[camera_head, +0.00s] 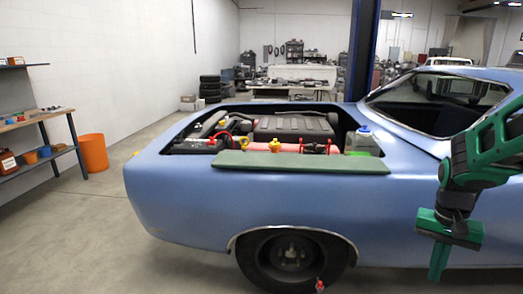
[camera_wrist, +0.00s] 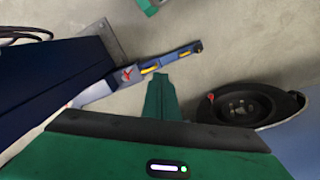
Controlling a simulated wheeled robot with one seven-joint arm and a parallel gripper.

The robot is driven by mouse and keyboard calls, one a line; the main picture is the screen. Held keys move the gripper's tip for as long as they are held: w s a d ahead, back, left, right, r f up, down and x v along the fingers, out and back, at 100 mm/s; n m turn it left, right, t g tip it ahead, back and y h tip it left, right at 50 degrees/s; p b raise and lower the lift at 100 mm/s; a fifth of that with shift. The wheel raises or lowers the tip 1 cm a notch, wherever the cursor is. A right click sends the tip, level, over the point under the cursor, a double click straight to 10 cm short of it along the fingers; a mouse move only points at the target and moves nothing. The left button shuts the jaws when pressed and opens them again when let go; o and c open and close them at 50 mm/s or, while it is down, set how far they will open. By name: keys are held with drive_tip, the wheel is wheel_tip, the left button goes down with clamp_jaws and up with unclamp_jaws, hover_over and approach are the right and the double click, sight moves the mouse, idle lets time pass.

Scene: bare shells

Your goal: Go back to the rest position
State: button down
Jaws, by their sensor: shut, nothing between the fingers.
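My green gripper (camera_head: 438,264) hangs at the right of the head view, pointing down in front of the blue car's side. Its fingers are together with nothing between them. In the wrist view the shut fingers (camera_wrist: 159,92) stick out over bare concrete floor. The blue car (camera_head: 190,205) stands across the head view with its engine bay open. A green mat (camera_head: 300,162) lies along the near fender. The gripper is to the right of the mat and the front wheel (camera_head: 268,262), seemingly apart from the car.
A small red item (camera_head: 320,286) shows at the wheel's lower edge. At left are a workbench (camera_head: 35,122) and an orange bin (camera_head: 93,152). A blue post (camera_head: 362,50) stands behind the car. Stacked tyres (camera_head: 210,88) stand farther back. The floor left of the car is clear.

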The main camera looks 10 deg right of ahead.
drive_tip(key=s+a+r+n, duration=0.1)
drive_tip(key=s+a+r, duration=0.1)
drive_tip(key=s, duration=0.4)
drive_tip(key=s+a+r+n, duration=0.1)
drive_tip(key=s+a+r, duration=0.1)
drive_tip(key=s+a, duration=0.2)
drive_tip(key=s, duration=0.3)
drive_tip(key=shift+a+r+t+y, duration=0.15)
drive_tip(key=shift+r+t+y, duration=0.15)
drive_tip(key=shift+r+y, duration=0.1)
drive_tip(key=shift+w+f, duration=0.25)
drive_tip(key=shift+w, duration=0.3)
idle(0.4)
